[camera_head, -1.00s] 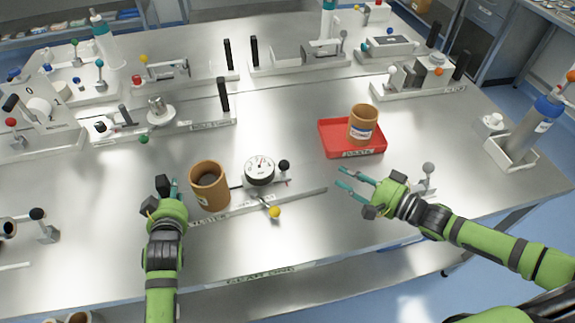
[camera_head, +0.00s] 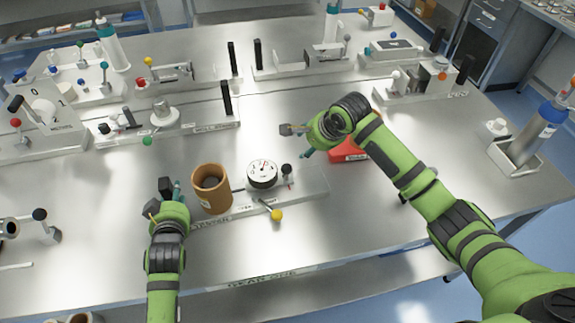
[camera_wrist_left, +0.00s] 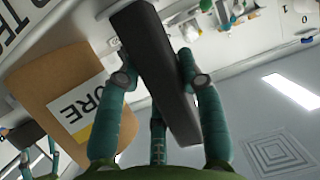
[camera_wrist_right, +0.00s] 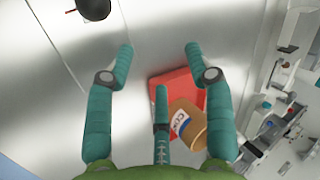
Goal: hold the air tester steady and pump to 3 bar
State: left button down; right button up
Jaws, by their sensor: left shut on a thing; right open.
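The air tester (camera_head: 305,190) is a low metal base at the front middle of the bench. It carries a brown cylinder (camera_head: 212,190), a round white gauge (camera_head: 262,174), a black-knobbed lever (camera_head: 287,169) and a yellow ball (camera_head: 276,215). The gauge reading is too small to tell. My left gripper (camera_head: 167,188) is shut on a black upright handle beside the brown cylinder; this handle (camera_wrist_left: 155,75) fills the fingers in the left wrist view. My right gripper (camera_head: 296,142) is open and empty, above and behind the gauge. A black knob (camera_wrist_right: 93,9) shows at the right wrist view's top left.
A red tray (camera_head: 346,151) is mostly hidden behind my right arm; the right wrist view shows a labelled brown cup (camera_wrist_right: 187,124) on it. Several other fixtures stand along the back. A blue-capped bottle in a holder (camera_head: 520,150) stands at the right edge.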

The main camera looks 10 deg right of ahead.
aim_at(287, 167)
jog(key=s+a+r+n+g, duration=0.2)
jog(key=s+a+r+g, duration=0.25)
jog(key=r, duration=0.25)
jog(key=shift+h, duration=0.4)
jog(key=f, duration=0.3)
jog(key=w+a+f, duration=0.1)
jog(key=f, duration=0.3)
jog(key=a+f, duration=0.1)
jog(key=f, duration=0.3)
jog(key=shift+w+f, duration=0.1)
jog(key=shift+w, duration=0.1)
